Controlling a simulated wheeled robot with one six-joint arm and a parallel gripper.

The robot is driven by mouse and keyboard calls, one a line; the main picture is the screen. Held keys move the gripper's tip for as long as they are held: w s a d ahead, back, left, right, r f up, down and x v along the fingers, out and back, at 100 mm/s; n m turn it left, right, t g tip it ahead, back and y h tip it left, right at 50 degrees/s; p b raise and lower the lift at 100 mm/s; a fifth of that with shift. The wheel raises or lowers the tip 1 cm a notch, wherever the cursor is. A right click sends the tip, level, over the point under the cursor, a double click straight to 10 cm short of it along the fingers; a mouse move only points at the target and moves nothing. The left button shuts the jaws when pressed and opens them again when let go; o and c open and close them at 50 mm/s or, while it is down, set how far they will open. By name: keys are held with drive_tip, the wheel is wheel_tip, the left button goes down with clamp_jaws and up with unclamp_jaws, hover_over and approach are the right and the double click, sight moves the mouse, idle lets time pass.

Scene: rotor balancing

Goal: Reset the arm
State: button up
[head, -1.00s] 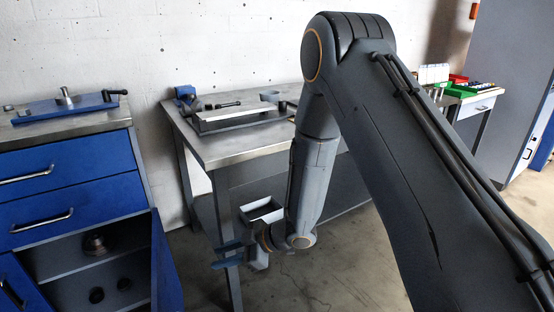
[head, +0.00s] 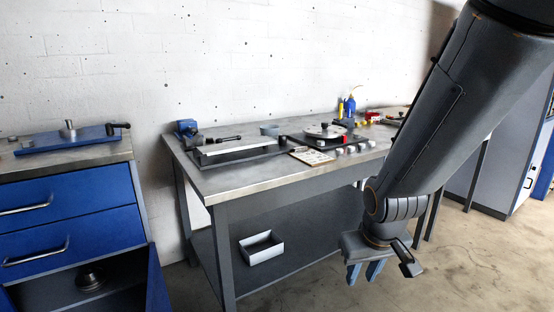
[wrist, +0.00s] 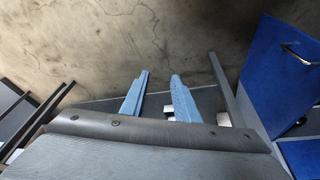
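My gripper (head: 364,274) hangs low in front of the right part of the workbench in the head view, pointing down, with its two blue fingers apart. In the wrist view the fingers (wrist: 159,92) also stand apart, with nothing between them but floor and part of the bench. My arm comes down from the upper right of the head view and hides part of the bench's right end. The gripper touches nothing that I can see.
The workbench (head: 222,183) carries a vise (head: 187,129), a rotor fixture (head: 325,131) and small parts. A white open box (head: 261,247) sits on its lower shelf. A blue cabinet (head: 75,191) stands at the left, its lower door open. Floor at the lower right is clear.

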drive_tip(key=s+a+f+n+g+b, duration=0.25)
drive_tip(key=s+a+f+b, duration=0.2)
drive_tip(key=s+a, duration=0.4)
drive_tip(key=s+a+f+n+g+b, duration=0.1)
drive_tip(key=s+a+f+n+b, duration=0.4)
drive_tip(key=a, duration=0.6)
drive_tip(key=d+r+m+p, duration=0.4)
drive_tip(key=d+r+p, duration=0.6)
drive_tip(key=r+p, duration=0.3)
drive_tip(key=s+d+r+m+p, duration=0.1)
drive_tip(key=d+r+m+p, duration=0.4)
drive_tip(key=d+r+p, duration=0.4)
wheel_tip(320, 180, up, 5)
drive_tip(key=p, duration=0.4)
drive_tip(key=shift+d, duration=0.4)
drive_tip(key=shift+a+f, duration=0.1)
drive_tip(key=shift+f, duration=0.05)
